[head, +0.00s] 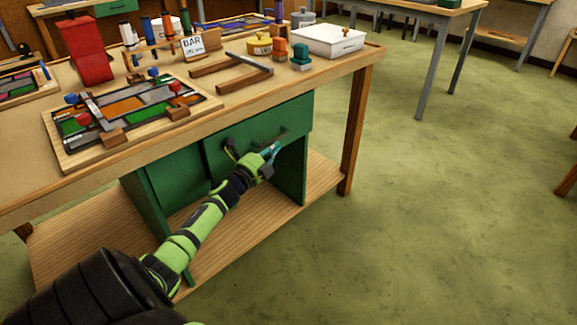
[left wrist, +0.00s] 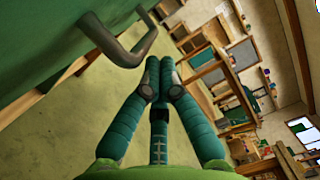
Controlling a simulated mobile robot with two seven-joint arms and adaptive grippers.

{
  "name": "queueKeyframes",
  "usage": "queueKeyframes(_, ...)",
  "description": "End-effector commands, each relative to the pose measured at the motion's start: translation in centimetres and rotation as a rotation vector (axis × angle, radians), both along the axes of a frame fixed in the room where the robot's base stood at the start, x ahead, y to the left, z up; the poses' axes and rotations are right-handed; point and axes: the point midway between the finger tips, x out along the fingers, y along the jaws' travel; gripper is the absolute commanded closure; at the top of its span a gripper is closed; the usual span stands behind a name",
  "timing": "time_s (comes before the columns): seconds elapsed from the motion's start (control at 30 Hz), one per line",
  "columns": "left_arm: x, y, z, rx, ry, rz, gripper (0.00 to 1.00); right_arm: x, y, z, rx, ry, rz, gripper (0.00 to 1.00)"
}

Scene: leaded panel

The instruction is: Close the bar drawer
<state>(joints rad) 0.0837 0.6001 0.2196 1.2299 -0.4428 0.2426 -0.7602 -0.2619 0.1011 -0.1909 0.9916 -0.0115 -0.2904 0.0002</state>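The bar drawer's green front (head: 232,146) is under the bench top, below a small "BAR" sign (head: 192,45). It appears to stand forward of the green cabinet; how far is hard to tell. Its dark bent handle shows in the left wrist view (left wrist: 128,54), close to the fingertips and to their left. My left gripper (head: 270,152) is in front of the drawer front, near the handle. In the left wrist view its two teal fingers (left wrist: 160,64) meet at the tips with nothing between them. The handle is outside the fingers; contact is unclear. My right gripper is out of view.
The wooden bench top (head: 30,137) holds a leaded panel on a board (head: 62,156), a red container (head: 84,50), a white box (head: 327,40) and several small tools. A bench leg (head: 357,130) stands right of the drawer. Open green floor (head: 440,200) lies to the right.

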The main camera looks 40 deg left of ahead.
Motion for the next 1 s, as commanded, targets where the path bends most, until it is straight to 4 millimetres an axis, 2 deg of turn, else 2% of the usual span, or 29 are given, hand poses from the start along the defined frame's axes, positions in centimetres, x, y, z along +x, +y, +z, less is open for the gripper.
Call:
queueKeyframes(0.1, 0.2, 1.8, -0.3, 0.003, 0.000, 0.000, 1.00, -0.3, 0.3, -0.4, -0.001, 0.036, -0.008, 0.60)
queueKeyframes(0.33, 0.3, 3.4, -0.1, 0.000, 0.000, 0.000, 1.00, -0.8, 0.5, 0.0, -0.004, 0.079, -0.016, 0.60)
queueKeyframes(0.8, 0.3, 4.0, 0.4, -0.001, -0.004, 0.006, 1.00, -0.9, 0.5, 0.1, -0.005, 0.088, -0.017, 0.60)
queueKeyframes(1.0, 0.5, 3.7, 0.1, 0.000, -0.004, 0.004, 1.00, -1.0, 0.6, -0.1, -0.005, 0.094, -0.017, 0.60)
